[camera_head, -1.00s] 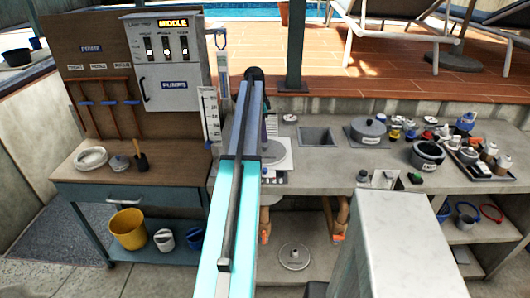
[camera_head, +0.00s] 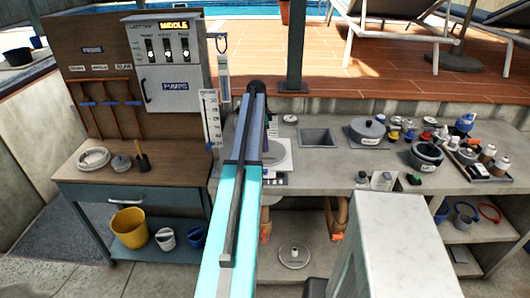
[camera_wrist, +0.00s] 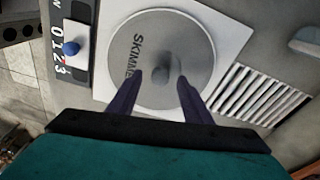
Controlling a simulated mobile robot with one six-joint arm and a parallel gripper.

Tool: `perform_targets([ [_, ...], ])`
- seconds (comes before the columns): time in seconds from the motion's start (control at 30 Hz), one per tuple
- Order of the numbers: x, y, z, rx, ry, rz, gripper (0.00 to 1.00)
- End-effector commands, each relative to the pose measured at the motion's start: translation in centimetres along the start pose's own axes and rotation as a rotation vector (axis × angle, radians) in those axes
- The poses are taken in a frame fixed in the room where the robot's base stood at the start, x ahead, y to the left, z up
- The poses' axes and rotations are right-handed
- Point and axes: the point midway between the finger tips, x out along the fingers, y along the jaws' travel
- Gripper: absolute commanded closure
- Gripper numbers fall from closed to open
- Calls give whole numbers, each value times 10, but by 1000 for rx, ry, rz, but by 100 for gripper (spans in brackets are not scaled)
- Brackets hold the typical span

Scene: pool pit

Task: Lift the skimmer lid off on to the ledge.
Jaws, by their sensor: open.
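The skimmer lid (camera_wrist: 185,38) is a round grey disc with dark lettering and a raised knob (camera_wrist: 161,72) at its middle. It lies flat in a pale square plate (camera_wrist: 228,22). In the head view my arm hides much of the lid (camera_head: 278,153). My gripper (camera_wrist: 160,80) is open, with one dark finger on each side of the knob. I cannot tell whether the fingers touch it or how high they are. The grey concrete ledge (camera_head: 325,175) surrounds the plate.
A slotted grate (camera_wrist: 258,92) is right of the lid; a numbered strip with a blue knob (camera_wrist: 71,48) is left. Bare ledge lies in front of the opening.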

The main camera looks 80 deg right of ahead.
Motion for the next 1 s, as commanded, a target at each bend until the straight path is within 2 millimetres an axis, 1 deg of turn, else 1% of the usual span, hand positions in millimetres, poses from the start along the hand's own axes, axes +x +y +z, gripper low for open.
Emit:
perform_targets([
  [0.1, 9, 1, 0, 1, -1, 1, 55],
  [0.23, 14, 0, 0, 1, 0, 0, 55],
  [0.77, 14, 0, -1, 2, 0, 0, 55],
  [0.87, 14, 0, -1, 2, 0, 0, 70],
  [1.0, 14, 1, -1, 2, 0, 0, 94],
])
